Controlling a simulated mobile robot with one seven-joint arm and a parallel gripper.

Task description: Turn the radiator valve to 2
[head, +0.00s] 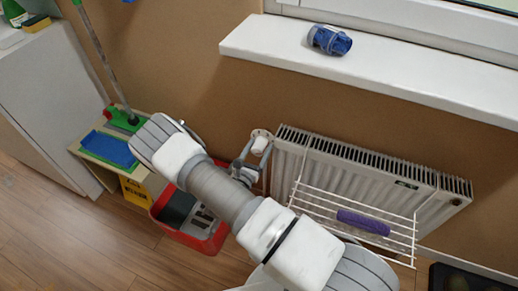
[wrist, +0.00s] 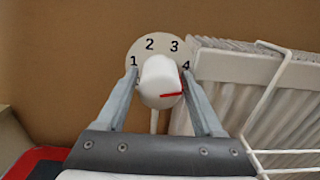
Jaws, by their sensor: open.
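The radiator valve has a white knob (wrist: 157,76) in front of a pale round dial plate (wrist: 150,46) marked 1, 2, 3 and 4. A red line on the knob points right, toward the side where the 4 is, and lies a little below that number in the picture. My gripper (wrist: 160,77) is open, with one grey finger on each side of the knob; I cannot tell whether either finger touches it. In the head view, the valve (head: 260,145) is at the left end of the radiator, and my gripper (head: 252,162) reaches it from the front.
The white radiator (head: 375,170) is close on the right, with a wire rack (head: 310,205) holding a purple roll (head: 362,222). A red crate (head: 212,244) stands on the floor below my arm. A windowsill (head: 400,83) with a blue item (head: 330,40) is above.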

